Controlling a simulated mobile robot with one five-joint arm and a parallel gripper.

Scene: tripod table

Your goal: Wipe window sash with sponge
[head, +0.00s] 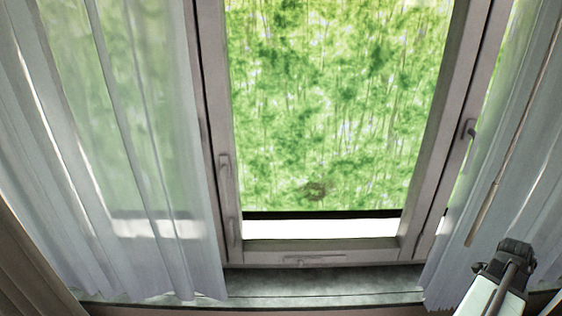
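The window sash (445,120) fills the middle of the head view, with a pale grey-brown frame around a pane that shows green foliage. A brownish smudge (316,190) shows low on the pane, slightly right of its middle. I cannot tell whether it is on the glass or behind it. The bottom rail (320,250) of the sash runs just above the grey sill. Part of my arm, dark and pale, shows at the lower right, in front of the right curtain. My gripper cannot be made out. No sponge is visible.
Sheer white curtains hang at the left (130,150) and right (520,170) of the window. A thin rod (505,165) hangs along the right curtain. Handles (228,185) stick out from the frame. The stone sill (320,285) looks clear between the curtains.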

